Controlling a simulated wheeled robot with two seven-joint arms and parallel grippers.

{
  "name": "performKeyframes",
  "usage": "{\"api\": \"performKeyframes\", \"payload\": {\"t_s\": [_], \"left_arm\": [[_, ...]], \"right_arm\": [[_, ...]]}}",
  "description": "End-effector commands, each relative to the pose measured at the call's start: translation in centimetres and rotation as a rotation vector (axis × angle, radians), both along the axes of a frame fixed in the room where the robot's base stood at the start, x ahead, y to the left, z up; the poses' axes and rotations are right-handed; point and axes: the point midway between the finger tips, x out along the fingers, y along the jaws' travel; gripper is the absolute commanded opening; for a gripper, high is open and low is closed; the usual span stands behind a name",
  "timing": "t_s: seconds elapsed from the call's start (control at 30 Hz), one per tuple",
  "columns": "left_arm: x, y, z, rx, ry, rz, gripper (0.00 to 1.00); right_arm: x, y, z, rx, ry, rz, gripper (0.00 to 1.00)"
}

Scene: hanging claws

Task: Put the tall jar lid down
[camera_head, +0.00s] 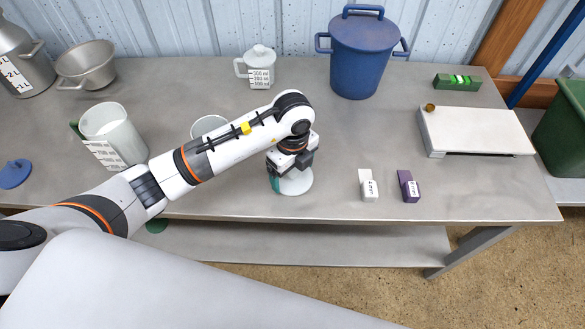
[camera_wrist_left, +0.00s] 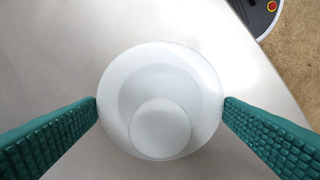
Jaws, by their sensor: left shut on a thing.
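The tall jar lid (camera_head: 298,184) is a white round disc with a knob, near the table's front edge. In the left wrist view the lid (camera_wrist_left: 205,85) sits between both teal fingers, knob towards the camera. My left gripper (camera_head: 287,181) points down and is shut on the lid's rim; it also shows in the left wrist view (camera_wrist_left: 160,101). I cannot tell whether the lid touches the table. My right gripper is not in view.
The grey table (camera_head: 330,135) has clear room right of the lid. A white block (camera_head: 368,187) and a purple block (camera_head: 407,187) lie there. A blue pot (camera_head: 365,60), lidded white jug (camera_head: 262,66) and white flat box (camera_head: 480,130) stand further back. My arm partly hides another white vessel (camera_head: 205,124).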

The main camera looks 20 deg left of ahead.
Motion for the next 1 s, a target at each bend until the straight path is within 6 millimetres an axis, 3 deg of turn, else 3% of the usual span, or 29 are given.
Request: {"api": "performKeyframes", "payload": {"t_s": [0.17,0.2,0.23,0.57,1.0], "left_arm": [[0.0,0.0,-0.4,0.0,0.0,0.0,0.67],[0.0,0.0,-0.3,0.0,0.0,0.0,0.96],[0.0,0.0,-0.2,-0.001,0.0,0.0,1.0],[0.1,0.0,0.5,-0.002,-0.002,0.0,1.0],[0.2,0.0,9.4,0.001,-0.006,-0.002,1.0]], "right_arm": [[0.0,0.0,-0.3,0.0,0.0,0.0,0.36],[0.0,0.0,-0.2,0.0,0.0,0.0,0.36],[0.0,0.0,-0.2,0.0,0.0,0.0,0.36],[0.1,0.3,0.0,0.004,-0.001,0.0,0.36],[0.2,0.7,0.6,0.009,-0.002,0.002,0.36]]}}
